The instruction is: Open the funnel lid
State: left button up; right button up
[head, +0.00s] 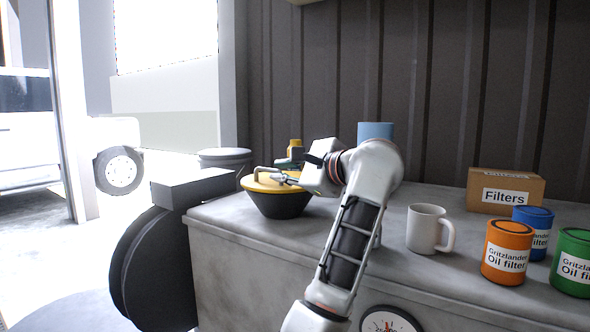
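The funnel (279,206) is a dark, wide bowl standing on the left part of the grey workbench. Its yellow lid (262,185) lies flat on top and looks closed. A thin grey bent handle (257,172) rises at the lid's left side. My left gripper (280,170) is at the lid's right side, just above it, pointing left. Its fingers look apart, near the handle's right end. Whether they touch the handle cannot be told. The gripper hides the lid's right part. My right gripper is not in view.
On the workbench (290,246) stand a white mug (427,229), orange (507,252), blue (538,228) and green (575,262) oil filter cans, and a cardboard Filters box (505,190). A blue cylinder (376,131) is behind my arm. A yellow-topped object (296,147) stands behind the gripper.

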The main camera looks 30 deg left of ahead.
aim_at(270, 169)
pick_arm(q)
jog(key=shift+w+d+r+h, duration=0.15)
jog(key=shift+w+d+h, duration=0.15)
jog(key=shift+w+d, duration=0.15)
jog(key=shift+a, duration=0.85)
jog(key=shift+x, duration=3.45)
jog(key=shift+w+r, duration=0.1)
jog(key=shift+w, duration=0.05)
grip_shut()
